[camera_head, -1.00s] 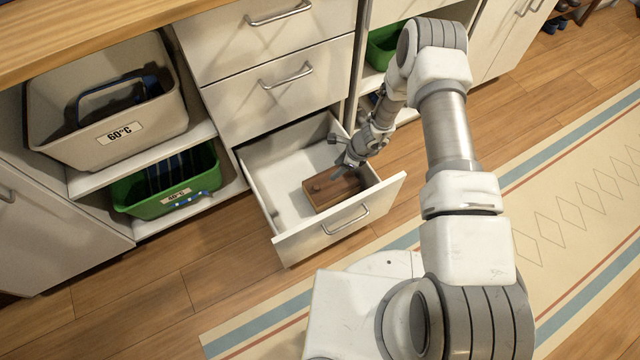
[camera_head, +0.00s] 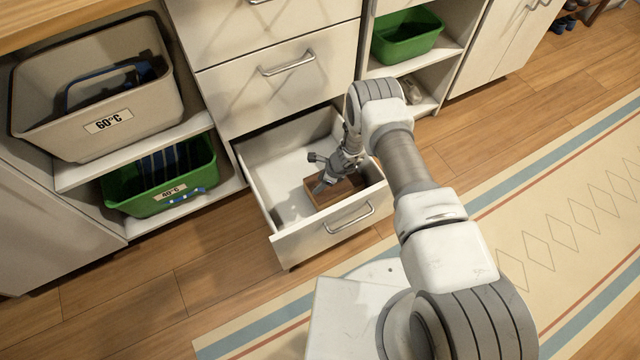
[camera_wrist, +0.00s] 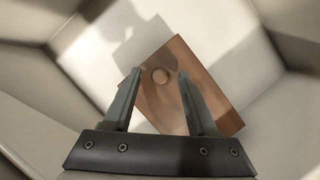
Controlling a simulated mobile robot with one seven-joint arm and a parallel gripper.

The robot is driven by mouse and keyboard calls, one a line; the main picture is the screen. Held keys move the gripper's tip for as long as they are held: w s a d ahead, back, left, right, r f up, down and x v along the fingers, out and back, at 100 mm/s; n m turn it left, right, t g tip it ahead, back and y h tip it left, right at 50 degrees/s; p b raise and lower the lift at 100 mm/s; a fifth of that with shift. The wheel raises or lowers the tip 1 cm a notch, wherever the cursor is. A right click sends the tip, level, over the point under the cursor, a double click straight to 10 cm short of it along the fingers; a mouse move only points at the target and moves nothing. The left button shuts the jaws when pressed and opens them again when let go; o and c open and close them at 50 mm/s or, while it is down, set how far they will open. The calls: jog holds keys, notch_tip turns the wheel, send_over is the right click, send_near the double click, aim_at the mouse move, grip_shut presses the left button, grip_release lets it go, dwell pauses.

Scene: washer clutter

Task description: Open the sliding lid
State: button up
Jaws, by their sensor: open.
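A brown wooden box with a sliding lid (camera_wrist: 165,108) lies on the floor of the open drawer. In the head view the box (camera_head: 343,199) is partly hidden by my arm. From these frames I cannot tell how high the fingertips are over the lid. Nothing is held.
The drawer (camera_head: 322,240) is pulled out, and its walls stand close around my gripper. A beige bin (camera_head: 100,75) and a green bin (camera_head: 160,175) stand on shelves to the left. Another green bin (camera_head: 407,36) stands on a shelf behind my arm.

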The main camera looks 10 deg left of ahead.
grip_shut()
dwell(0.3)
dwell(1.2)
